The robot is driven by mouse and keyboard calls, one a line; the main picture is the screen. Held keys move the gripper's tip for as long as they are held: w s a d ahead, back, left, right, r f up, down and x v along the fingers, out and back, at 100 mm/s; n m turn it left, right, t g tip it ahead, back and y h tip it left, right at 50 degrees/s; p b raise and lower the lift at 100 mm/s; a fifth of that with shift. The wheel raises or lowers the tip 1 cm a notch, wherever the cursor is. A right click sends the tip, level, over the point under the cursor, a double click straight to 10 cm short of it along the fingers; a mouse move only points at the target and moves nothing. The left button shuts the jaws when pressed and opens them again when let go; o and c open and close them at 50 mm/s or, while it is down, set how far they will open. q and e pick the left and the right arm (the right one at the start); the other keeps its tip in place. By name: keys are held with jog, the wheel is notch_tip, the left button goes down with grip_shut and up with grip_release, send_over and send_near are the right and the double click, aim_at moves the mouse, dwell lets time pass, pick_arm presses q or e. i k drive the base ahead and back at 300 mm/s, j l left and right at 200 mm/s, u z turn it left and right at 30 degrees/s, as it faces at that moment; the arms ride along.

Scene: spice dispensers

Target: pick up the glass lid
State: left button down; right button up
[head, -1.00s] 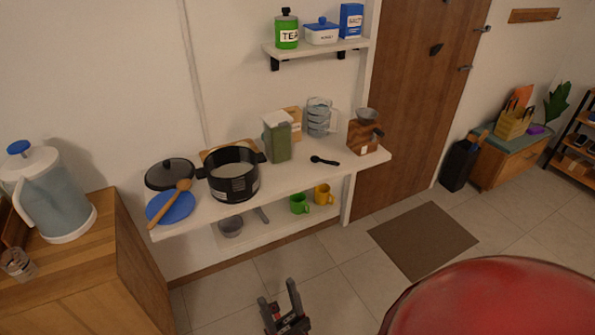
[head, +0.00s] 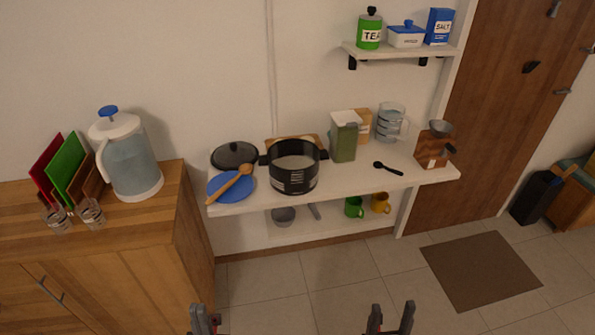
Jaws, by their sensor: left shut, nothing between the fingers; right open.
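The glass lid (head: 235,156) is round and dark with a black knob. It is on the left part of the white shelf (head: 362,176), behind a blue plate (head: 224,187) that hides its lower edge. A wooden spoon (head: 231,183) lies across the plate. My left gripper (head: 204,316) is shut and empty at the bottom edge, well below and in front of the lid. My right gripper (head: 391,312) is open and empty at the bottom, further right. Both are far from the lid.
A black pot (head: 293,173) stands just right of the lid. A wooden cabinet (head: 120,262) with a pitcher (head: 127,160), glasses and cutting boards (head: 67,167) is at the left. Cups (head: 354,207) sit on a lower shelf.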

aim_at(229, 156)
jog(key=i+j+u, duration=0.2)
jog(key=i, duration=0.55)
jog(key=i+u, duration=0.15)
jog(key=i, duration=0.55)
